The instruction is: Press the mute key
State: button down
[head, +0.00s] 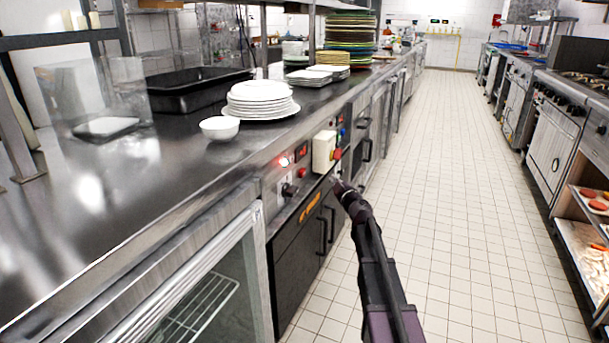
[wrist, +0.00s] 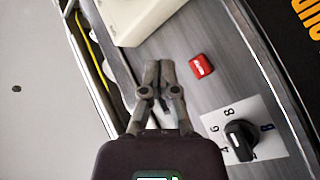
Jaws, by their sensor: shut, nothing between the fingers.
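A small red key (wrist: 201,66) with light lettering, too small to read for certain, sits on the grey panel in the wrist view. In the head view my gripper (head: 339,184) is in front of the counter, right of the panel controls. It hides part of the panel in the wrist view.
A black rotary knob (wrist: 239,138) on a white numbered plate sits below the red key. A cream box (head: 323,152) with a red button (head: 337,153) juts from the panel. Plates (head: 260,99) and a bowl (head: 220,128) stand above. The aisle floor is clear.

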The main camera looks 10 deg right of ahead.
aim_at(305, 171)
jog(key=w+a, duration=0.4)
jog(key=a, duration=0.2)
jog(key=shift+w+a, duration=0.25)
jog(key=shift+a, duration=0.15)
jog(key=shift+w+a, duration=0.55)
jog(key=shift+a, duration=0.3)
dwell(2.7)
jog(key=shift+s+d, duration=0.1)
dwell(0.3)
jog(key=shift+s+d, duration=0.45)
jog(key=shift+d, duration=0.25)
jog(key=shift+d, duration=0.1)
jog(key=shift+s+d, duration=0.7)
jog(key=shift+d, duration=0.35)
jog(key=shift+s+d, duration=0.7)
jog(key=shift+d, duration=0.3)
